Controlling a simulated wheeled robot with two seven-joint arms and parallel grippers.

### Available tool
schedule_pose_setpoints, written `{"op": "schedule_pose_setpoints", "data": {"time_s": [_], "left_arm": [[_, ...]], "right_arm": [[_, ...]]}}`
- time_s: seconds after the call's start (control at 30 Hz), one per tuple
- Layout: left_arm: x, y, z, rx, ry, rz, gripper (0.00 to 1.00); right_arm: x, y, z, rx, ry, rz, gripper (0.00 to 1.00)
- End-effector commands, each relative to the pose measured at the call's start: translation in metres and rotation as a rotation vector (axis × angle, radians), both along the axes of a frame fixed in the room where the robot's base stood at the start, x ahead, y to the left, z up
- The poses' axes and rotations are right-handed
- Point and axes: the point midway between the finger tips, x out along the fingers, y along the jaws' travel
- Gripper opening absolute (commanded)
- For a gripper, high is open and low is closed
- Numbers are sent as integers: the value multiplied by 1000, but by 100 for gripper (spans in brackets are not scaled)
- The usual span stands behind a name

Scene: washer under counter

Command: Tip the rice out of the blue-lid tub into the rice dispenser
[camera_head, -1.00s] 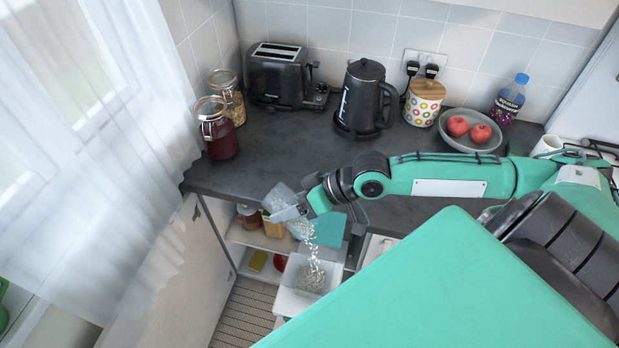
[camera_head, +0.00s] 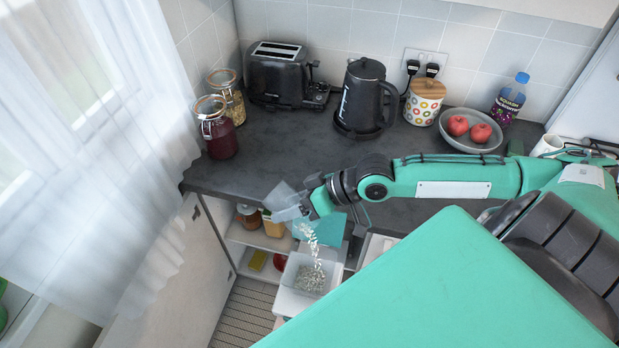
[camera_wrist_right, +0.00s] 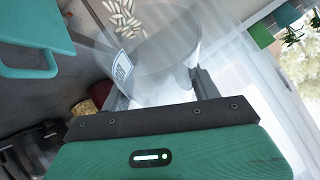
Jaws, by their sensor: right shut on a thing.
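My right gripper (camera_head: 307,206) is shut on the clear tub (camera_head: 283,197) and holds it tipped over the front edge of the counter. The tub also shows in the right wrist view (camera_wrist_right: 170,55), see-through, with a small label, between the fingers (camera_wrist_right: 160,88). White rice (camera_head: 312,240) falls from it in a stream. Below stands the rice dispenser (camera_head: 288,303), a pale open box with a heap of rice inside.
A dark counter (camera_head: 270,150) carries two jars (camera_head: 218,138), a toaster (camera_head: 281,75), a kettle (camera_head: 364,100), a spotted canister (camera_head: 424,105) and a bowl (camera_head: 471,145) of fruit. An open cupboard (camera_head: 248,238) with filled shelves lies left of the dispenser. A curtain hangs at the left.

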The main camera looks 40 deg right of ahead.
Motion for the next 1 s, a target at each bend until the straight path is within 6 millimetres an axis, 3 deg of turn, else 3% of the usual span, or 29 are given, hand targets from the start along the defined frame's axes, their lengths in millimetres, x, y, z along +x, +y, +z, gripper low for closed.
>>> {"op": "schedule_pose_setpoints", "data": {"time_s": [0.17, 0.4, 0.6, 1.0], "left_arm": [[0, 0, 2, 0, 0, 0, 29], [0, 0, 17, 0, 0, 0, 29], [0, 0, 18, 0, 0, 0, 29], [0, 0, 15, 0, 0, 0, 29]], "right_arm": [[2, 1, 3, -2, 8, 0, 17], [18, 8, -7, -94, 253, 2, 17], [26, 11, -23, -171, 455, 4, 17], [28, 11, -32, -208, 552, 4, 17]]}}
